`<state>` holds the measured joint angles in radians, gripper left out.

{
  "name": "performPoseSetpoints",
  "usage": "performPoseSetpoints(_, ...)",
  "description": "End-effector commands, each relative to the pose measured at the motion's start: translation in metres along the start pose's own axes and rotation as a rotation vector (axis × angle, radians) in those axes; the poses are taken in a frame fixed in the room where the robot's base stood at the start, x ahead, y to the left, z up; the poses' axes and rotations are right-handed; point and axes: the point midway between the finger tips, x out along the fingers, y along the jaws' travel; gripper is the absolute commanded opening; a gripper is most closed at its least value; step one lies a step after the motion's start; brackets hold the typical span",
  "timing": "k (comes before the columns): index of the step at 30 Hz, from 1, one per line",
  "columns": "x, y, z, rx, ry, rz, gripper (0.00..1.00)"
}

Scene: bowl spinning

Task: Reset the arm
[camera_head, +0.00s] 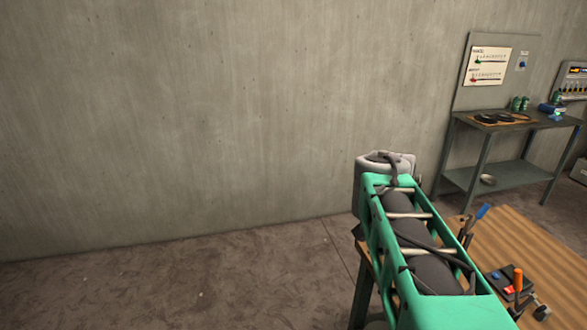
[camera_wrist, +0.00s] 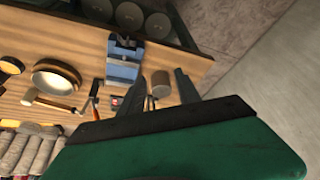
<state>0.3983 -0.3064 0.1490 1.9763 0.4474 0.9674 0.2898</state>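In the camera_wrist view my gripper (camera_wrist: 157,76) shows its green body at the bottom and two dark fingers pointing up. The fingers are spread apart. A small brownish cylinder (camera_wrist: 160,84) shows between them, seemingly beyond the fingers over the wooden bench (camera_wrist: 90,45); I see no contact with it. In the camera_head view my green arm stretches over the lower right, and my fingers cannot be made out there.
The wooden bench (camera_head: 530,240) lies beside my arm. On it are a blue vise (camera_wrist: 122,62), a round brass-coloured bowl (camera_wrist: 55,78), a mallet (camera_wrist: 50,103) and hand tools. A grey side table (camera_head: 480,172) stands by the wall. The floor at left is clear.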

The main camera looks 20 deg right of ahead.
Motion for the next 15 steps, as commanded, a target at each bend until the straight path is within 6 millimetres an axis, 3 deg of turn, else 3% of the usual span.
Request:
performPoseSetpoints(2, 0.012, -0.010, 0.015, -0.183, -0.025, -0.027, 0.39)
performPoseSetpoints(5, 0.037, -0.014, 0.068, -0.431, -0.104, -0.074, 0.39)
performPoseSetpoints(6, 0.038, -0.018, 0.095, -0.531, -0.124, -0.112, 0.39)
performPoseSetpoints(8, 0.034, -0.028, 0.135, -0.667, -0.136, -0.175, 0.39)
performPoseSetpoints(9, 0.028, -0.035, 0.161, -0.746, -0.137, -0.218, 0.39)
performPoseSetpoints(12, 0.004, -0.051, 0.214, -0.910, -0.103, -0.316, 0.39)
performPoseSetpoints(15, -0.026, -0.070, 0.228, -0.994, -0.033, -0.386, 0.39)
